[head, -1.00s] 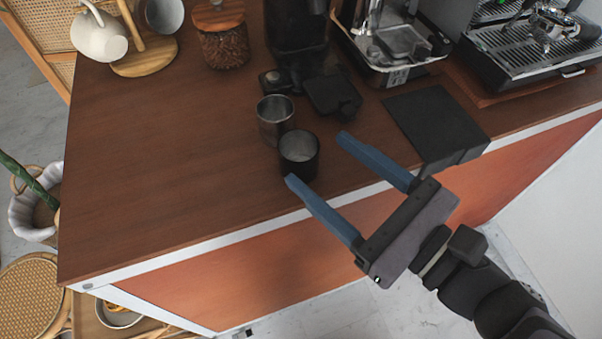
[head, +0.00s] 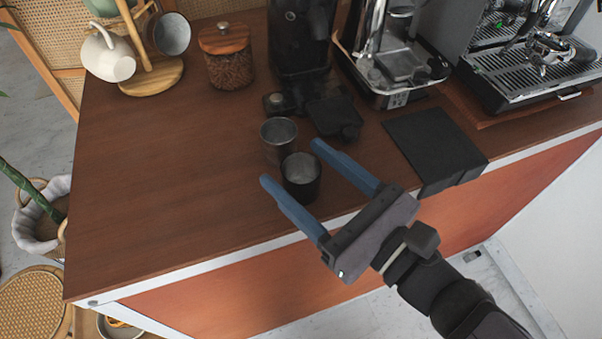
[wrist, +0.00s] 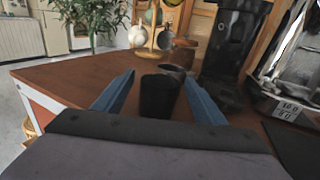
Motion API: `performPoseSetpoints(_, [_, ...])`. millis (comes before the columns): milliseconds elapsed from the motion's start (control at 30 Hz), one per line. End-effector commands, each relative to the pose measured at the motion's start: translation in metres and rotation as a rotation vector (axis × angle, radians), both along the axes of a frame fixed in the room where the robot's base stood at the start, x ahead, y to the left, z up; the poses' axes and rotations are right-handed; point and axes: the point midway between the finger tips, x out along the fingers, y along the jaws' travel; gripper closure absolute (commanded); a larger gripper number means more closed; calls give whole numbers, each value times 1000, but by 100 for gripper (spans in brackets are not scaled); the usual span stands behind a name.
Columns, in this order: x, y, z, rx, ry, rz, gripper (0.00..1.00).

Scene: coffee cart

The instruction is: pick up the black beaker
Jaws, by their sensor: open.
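The black beaker (head: 301,182) stands upright on the brown counter near its front edge, with its open top showing. In the wrist view the black beaker (wrist: 159,98) is between the two blue fingers. My gripper (head: 291,161) is open, with one finger on each side of the black beaker in the head view. I cannot tell whether either finger touches it. A metallic grey cup (head: 279,138) stands just behind the black beaker, very close to it. In the wrist view the grey cup (wrist: 172,70) is partly hidden behind the beaker.
A dark grinder (head: 300,45) stands behind the cups, with a small black part (head: 335,117) at its base. A black mat (head: 434,148) lies to the right. A wooden-lidded jar (head: 227,60) and a mug stand (head: 150,78) are at the back left. The left counter is clear.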

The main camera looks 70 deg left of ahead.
Motion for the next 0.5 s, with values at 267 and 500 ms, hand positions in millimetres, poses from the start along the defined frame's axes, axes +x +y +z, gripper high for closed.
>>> performPoseSetpoints(267, [-3, 7, 0, -1, 0, -1, 35])
performPoseSetpoints(500, [-3, 7, 0, 0, 0, 0, 62])
